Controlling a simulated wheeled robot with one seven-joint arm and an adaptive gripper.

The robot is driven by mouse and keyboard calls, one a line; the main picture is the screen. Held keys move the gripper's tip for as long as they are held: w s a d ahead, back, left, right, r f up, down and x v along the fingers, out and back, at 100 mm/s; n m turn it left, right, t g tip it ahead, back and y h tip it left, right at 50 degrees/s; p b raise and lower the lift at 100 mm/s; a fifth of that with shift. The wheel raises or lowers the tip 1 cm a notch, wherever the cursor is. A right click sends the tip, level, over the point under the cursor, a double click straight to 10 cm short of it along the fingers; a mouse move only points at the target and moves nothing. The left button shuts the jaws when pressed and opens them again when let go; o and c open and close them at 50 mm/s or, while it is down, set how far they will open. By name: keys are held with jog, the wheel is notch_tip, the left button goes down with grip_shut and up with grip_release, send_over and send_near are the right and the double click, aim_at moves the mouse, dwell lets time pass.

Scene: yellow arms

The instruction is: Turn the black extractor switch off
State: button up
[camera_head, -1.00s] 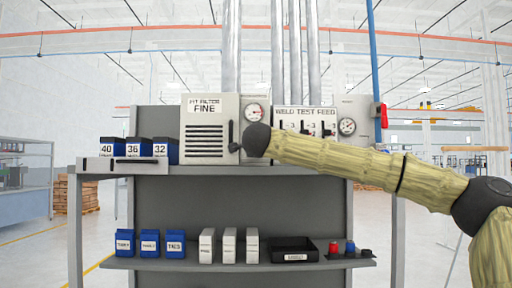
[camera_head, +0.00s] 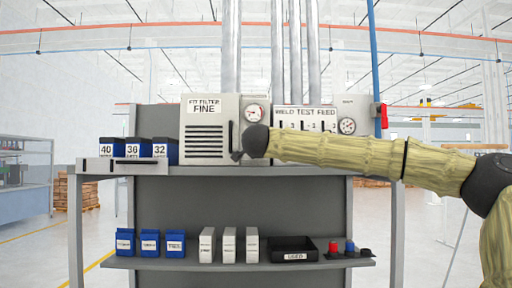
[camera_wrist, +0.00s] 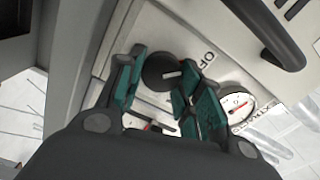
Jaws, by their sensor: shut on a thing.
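The black extractor switch (camera_wrist: 160,68) is a round knob with a white mark on a pale panel in the wrist view. A label reading "OF", its end hidden, sits just beyond the right finger; the white mark points roughly that way. My gripper (camera_wrist: 157,82) has its teal fingers on both sides of the knob, shut on it. In the head view my gripper (camera_head: 238,154) is at the lower right edge of the grey "FINE" filter cabinet (camera_head: 208,148). My dark wrist hides the switch there.
A gauge (camera_wrist: 236,104) and a dark curved handle (camera_wrist: 275,38) are close to my gripper. Blue boxes (camera_head: 137,149) stand on the bench to the left. An open black tray (camera_head: 294,245) is on the lower shelf.

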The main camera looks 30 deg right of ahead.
jog(key=shift+f, duration=0.15)
jog(key=o, duration=1)
jog(key=shift+o, duration=0.2)
jog(key=v, duration=1.2)
jog(key=shift+d, duration=0.1)
